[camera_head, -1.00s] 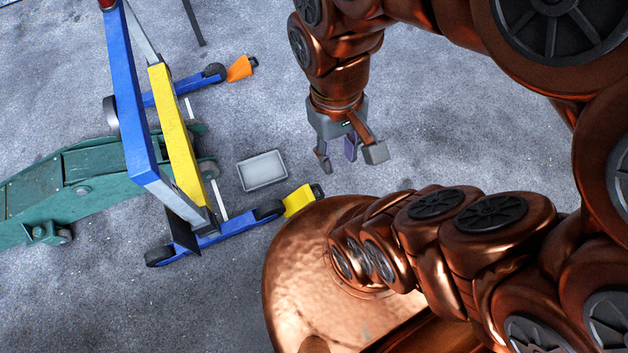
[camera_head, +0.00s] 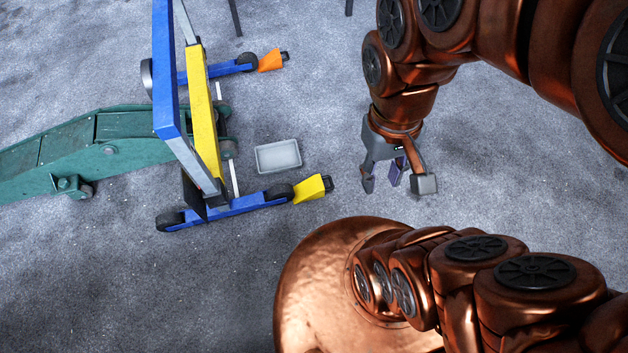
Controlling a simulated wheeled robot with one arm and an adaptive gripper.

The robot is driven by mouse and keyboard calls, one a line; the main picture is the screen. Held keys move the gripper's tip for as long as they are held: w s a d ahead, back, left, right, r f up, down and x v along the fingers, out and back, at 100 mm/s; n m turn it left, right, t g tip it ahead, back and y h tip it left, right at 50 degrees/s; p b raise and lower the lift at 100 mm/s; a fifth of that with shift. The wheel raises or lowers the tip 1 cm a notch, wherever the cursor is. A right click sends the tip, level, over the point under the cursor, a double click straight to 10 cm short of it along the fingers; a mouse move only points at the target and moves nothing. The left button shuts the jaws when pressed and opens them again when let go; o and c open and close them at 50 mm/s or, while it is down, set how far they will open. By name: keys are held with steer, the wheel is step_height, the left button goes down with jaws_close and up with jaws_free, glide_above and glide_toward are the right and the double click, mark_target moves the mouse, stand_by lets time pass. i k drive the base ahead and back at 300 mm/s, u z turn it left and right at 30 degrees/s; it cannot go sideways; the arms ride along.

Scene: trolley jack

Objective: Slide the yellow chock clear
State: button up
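The yellow chock (camera_head: 310,189) is a wedge on the floor with a dark part at its right end. It sits against the right wheel end of the near blue leg of the stand. My gripper (camera_head: 398,186) hangs to the right of the chock, apart from it, pointing down. Its grey fingers are spread and nothing shows between them. Its height above the floor is hard to tell.
An orange chock (camera_head: 270,61) sits at the far blue leg's wheel. The blue and yellow stand (camera_head: 205,110) and green trolley jack (camera_head: 100,148) are at the left. A grey tray (camera_head: 279,156) lies between the legs. Floor right of my gripper is clear.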

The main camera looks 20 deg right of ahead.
mark_target(310, 190)
steer(key=z, duration=1.15)
steer(key=i, duration=0.8)
steer(key=u, duration=3.85)
steer(key=k, duration=0.25)
steer(key=z, duration=1.35)
